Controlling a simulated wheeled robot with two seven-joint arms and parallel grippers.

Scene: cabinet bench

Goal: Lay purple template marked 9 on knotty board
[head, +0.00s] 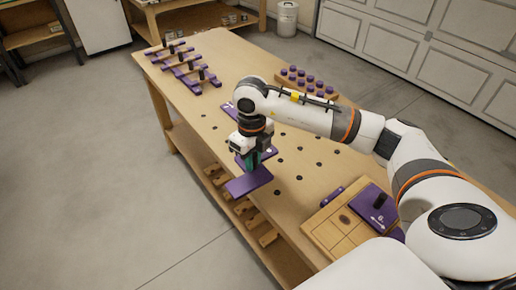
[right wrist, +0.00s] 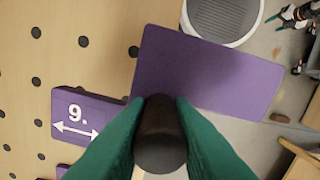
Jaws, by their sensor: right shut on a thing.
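My right gripper (head: 250,163) is shut on a dark knob (right wrist: 160,135), seen between its green fingers in the right wrist view. A purple plate (head: 248,182) extends from under the fingers, partly beyond the bench edge; it also shows in the right wrist view (right wrist: 205,75). A purple part marked 9 with a double arrow (right wrist: 85,120) shows left of the fingers. The fingers hide whether these two parts join. A wooden board (head: 325,233) with a dark oval spot, possibly the knotty board, lies at the bench's near end, apart from the gripper. My left gripper is out of view.
A purple template marked 6 (head: 375,215) with a black knob lies at the board's right. A purple-and-wood rack (head: 185,70) stands at the far end. A block with purple knobs (head: 305,82) lies behind my arm. The bench top (head: 200,110) has dark holes.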

